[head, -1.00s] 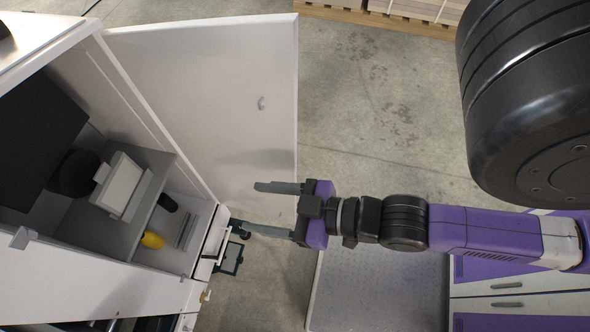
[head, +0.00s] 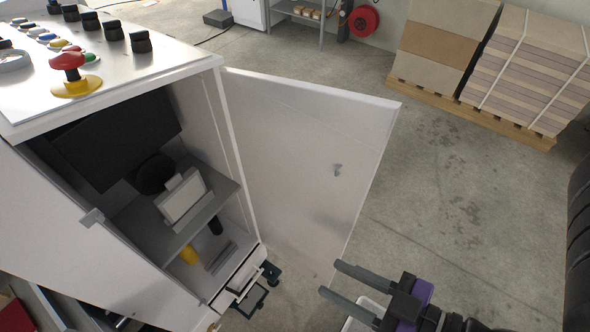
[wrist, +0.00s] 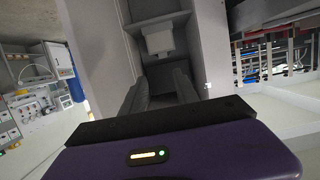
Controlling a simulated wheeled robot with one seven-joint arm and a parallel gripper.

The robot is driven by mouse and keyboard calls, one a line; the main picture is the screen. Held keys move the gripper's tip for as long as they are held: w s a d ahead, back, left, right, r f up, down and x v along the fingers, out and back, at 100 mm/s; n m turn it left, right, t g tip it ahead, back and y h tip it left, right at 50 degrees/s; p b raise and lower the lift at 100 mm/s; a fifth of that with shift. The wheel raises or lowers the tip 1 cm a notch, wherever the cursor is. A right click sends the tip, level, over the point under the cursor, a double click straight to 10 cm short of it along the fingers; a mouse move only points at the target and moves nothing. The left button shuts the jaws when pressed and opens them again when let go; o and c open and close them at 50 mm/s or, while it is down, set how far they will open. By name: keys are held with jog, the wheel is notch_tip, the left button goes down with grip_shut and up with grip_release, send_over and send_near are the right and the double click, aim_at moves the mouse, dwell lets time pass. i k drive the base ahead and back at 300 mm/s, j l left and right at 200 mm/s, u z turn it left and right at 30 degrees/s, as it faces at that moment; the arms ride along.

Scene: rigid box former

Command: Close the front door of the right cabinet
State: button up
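The cabinet (head: 232,105) stands at the left in the head view, with its inside exposed. Its white front door (head: 310,150) is swung wide open and reaches out to the right, with a small latch on its face. My gripper (head: 343,278) is at the bottom, near the door's lower free end, fingers apart and empty. Whether a finger touches the door cannot be told. In the wrist view my gripper (wrist: 163,90) is open, its fingers pointing into the open cabinet (wrist: 200,45).
Inside the cabinet are a grey shelf (head: 150,228), a white device (head: 183,200) and a yellow item (head: 189,254). A control panel with a red mushroom button (head: 67,62) is on top. A pallet of boards (head: 525,70) stands at the back right. Concrete floor right of the door is clear.

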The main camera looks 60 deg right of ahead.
aim_at(293, 136)
jog(key=k+l+u, duration=0.15)
jog(key=l, duration=0.35)
jog(key=k+l+u, duration=0.2)
jog(key=l, duration=0.35)
jog(key=k+l+u, duration=0.15)
jog(key=l, duration=0.3)
jog(key=k+l+u, duration=0.15)
jog(key=l, duration=0.3)
jog(key=k+l+u, duration=0.15)
jog(key=k+l, duration=0.25)
jog(key=k+l+u, duration=0.2)
jog(key=l, duration=0.2)
jog(key=i+l+z, duration=0.15)
jog(key=z, duration=0.2)
jog(key=i+l, duration=0.05)
jog(key=l, duration=0.05)
